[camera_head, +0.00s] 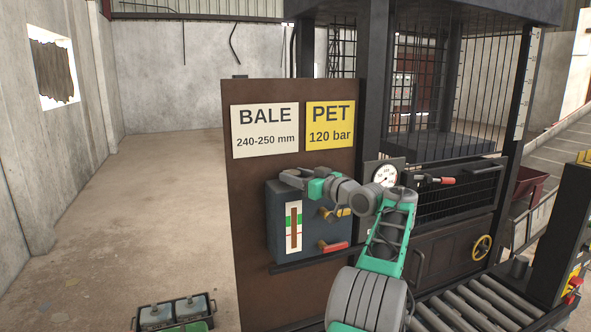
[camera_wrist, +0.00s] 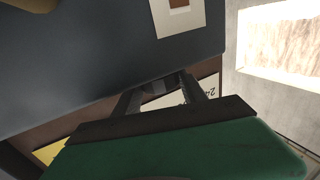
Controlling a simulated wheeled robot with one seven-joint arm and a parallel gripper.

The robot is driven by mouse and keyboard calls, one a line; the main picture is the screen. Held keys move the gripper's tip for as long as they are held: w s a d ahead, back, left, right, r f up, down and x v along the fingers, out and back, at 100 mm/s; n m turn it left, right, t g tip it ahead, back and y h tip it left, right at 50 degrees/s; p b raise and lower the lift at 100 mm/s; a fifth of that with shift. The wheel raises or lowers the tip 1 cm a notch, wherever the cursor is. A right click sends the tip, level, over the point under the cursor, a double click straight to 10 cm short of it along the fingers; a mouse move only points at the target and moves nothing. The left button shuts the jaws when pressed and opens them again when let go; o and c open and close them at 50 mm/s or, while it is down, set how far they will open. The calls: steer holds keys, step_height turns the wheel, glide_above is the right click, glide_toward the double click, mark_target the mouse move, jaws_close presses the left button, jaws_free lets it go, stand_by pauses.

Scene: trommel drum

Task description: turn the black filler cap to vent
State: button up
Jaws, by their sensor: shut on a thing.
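The blue-grey tank (camera_head: 277,222) stands on a shelf at the brown panel, with a sight gauge (camera_head: 293,228) on its front. My gripper (camera_head: 291,179) is at the tank's top edge, reached from the right by my arm. In the wrist view my gripper (camera_wrist: 160,92) has its two dark fingers on either side of a small dark piece (camera_wrist: 157,87), which looks like the black filler cap, at the tank's edge. The fingers are shut on it. Most of the cap is hidden, and its turn position cannot be read. The tank also fills the wrist view's upper left (camera_wrist: 70,60).
A red-handled valve (camera_head: 333,246) and a yellow one (camera_head: 338,212) are on the tank's front. A pressure gauge (camera_head: 386,175) and a red-tipped lever (camera_head: 434,180) are to the right.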

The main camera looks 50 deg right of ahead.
steer(key=shift+r, duration=0.1)
steer(key=o, duration=1.4)
steer(key=shift+c, duration=0.2)
steer(key=s+b, duration=0.3)
steer(key=s, duration=0.4)
steer(key=shift+s+a, duration=0.35)
steer(key=shift+a, duration=0.1)
